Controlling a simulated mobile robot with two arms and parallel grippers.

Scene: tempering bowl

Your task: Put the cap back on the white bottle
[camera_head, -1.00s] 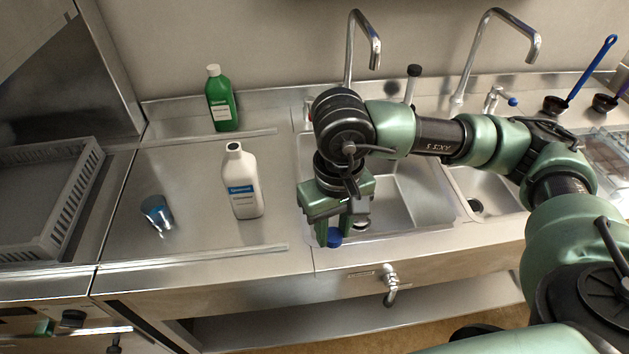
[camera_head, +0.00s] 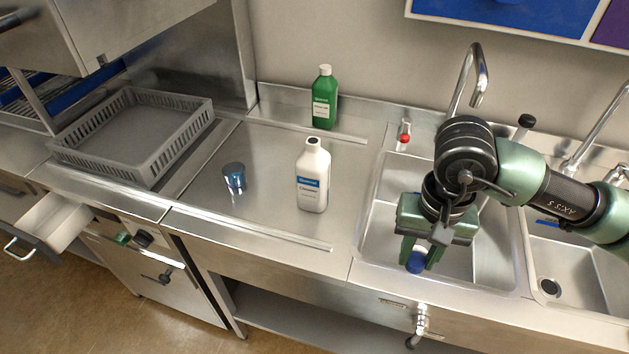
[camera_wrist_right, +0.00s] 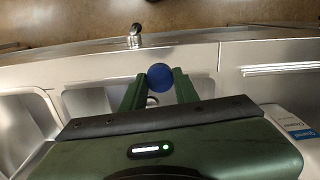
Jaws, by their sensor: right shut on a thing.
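The white bottle (camera_head: 313,180) stands upright on the steel counter, with a blue and white label and a dark open mouth with no cap on it. My right gripper (camera_head: 415,261) is shut on a blue cap (camera_head: 416,263), over the front part of the left sink, to the right of the bottle and apart from it. In the right wrist view the blue cap (camera_wrist_right: 160,77) sits between the two green fingertips, and part of the bottle (camera_wrist_right: 296,128) shows at the right edge. My left gripper is not in view.
A green bottle (camera_head: 324,98) with a white cap stands behind the white one. A small blue and metallic cup (camera_head: 234,178) stands to its left. A grey rack (camera_head: 186,150) lies further left. A tap (camera_head: 478,75) rises behind the sink. The counter between cup and bottle is clear.

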